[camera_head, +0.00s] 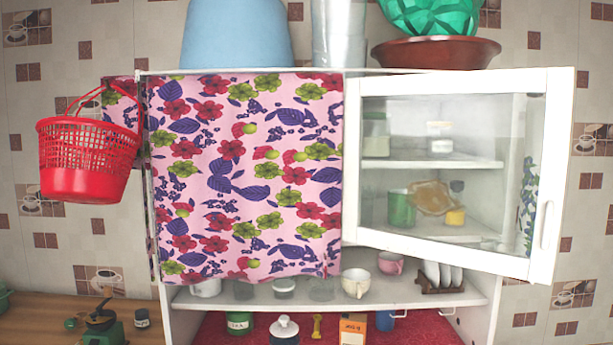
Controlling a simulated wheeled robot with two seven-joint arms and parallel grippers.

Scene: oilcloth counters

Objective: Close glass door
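The glass door (558,150) has a white frame and belongs to the right half of a white wall cabinet. It stands partly open: its right edge looks larger and nearer to me and reaches past the cabinet's right side, while its left edge meets the middle of the cabinet. A white upright handle (543,228) is on the right stile, low down. Through the glass I see shelves with a jar (376,134), a green cup (401,208) and a yellow item (455,217). Neither of my grippers shows in this view.
A pink floral cloth (240,175) covers the cabinet's left half. A red basket (88,158) hangs at its left. A lower open shelf (330,301) holds cups and a plate rack (441,278). A blue tub (236,35) and brown bowl (436,53) stand on top.

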